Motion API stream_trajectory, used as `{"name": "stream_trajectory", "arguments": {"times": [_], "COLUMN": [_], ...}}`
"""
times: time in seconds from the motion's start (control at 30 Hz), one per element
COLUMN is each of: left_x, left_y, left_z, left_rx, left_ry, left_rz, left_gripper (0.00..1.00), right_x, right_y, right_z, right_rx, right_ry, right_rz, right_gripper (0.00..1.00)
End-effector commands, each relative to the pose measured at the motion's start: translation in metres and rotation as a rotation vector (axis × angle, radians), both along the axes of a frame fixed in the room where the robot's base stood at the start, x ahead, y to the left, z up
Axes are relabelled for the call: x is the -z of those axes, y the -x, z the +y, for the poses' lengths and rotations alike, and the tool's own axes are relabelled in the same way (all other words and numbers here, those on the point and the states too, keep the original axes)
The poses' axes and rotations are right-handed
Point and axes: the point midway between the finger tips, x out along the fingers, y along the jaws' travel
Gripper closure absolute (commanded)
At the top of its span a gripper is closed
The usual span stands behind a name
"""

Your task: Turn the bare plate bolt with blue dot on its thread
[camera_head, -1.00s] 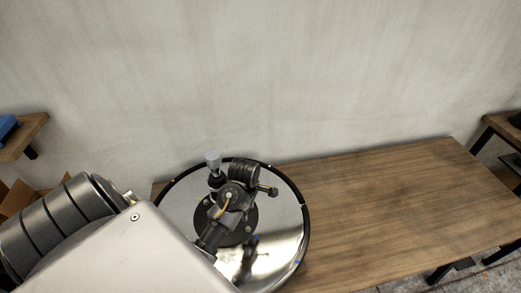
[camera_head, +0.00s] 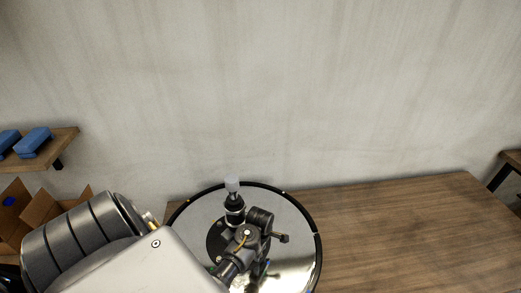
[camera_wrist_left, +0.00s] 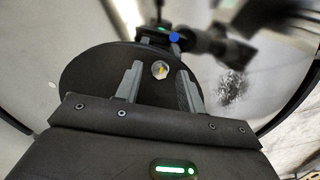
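The round shiny plate (camera_head: 292,274) with a black rim lies low in the head view, with a dark hub disc (camera_head: 214,238) in it. The wrist view shows the black disc (camera_wrist_left: 95,85) close up. A pale bolt end with a yellow mark (camera_wrist_left: 160,70) sits on it between the fingers of my left gripper (camera_wrist_left: 161,80). The fingers are apart, with gaps beside the bolt. A blue dot (camera_wrist_left: 174,37) shows farther off, beside a dark fitting; its bolt's thread is unclear. My right gripper is not in view.
A dark post with a grey top (camera_head: 232,184) and a dark cylinder with a side lever (camera_head: 283,238) rise from the plate. A wooden table (camera_head: 420,225) to the right is bare. A shelf with blue boxes (camera_head: 33,140) and a cardboard box (camera_head: 40,208) are at left.

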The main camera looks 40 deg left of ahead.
Motion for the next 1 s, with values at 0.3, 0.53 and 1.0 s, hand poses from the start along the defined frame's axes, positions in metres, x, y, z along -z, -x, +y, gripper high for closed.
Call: {"name": "stream_trajectory", "arguments": {"times": [0.3,0.53,1.0], "left_x": [0.002,0.002,0.002], "left_y": [0.000,0.000,0.001], "left_z": [0.000,0.000,-0.001], "left_rx": [-0.001,-0.001,0.077], "left_ry": [0.000,0.000,0.001], "left_rz": [0.000,0.000,0.003], "left_gripper": [0.64,0.94,1.00], "right_x": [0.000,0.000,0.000], "right_y": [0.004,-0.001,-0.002], "right_z": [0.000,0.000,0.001], "right_rx": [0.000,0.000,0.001], "right_ry": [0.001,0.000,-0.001], "right_rz": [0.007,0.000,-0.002], "right_gripper": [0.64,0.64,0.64]}}
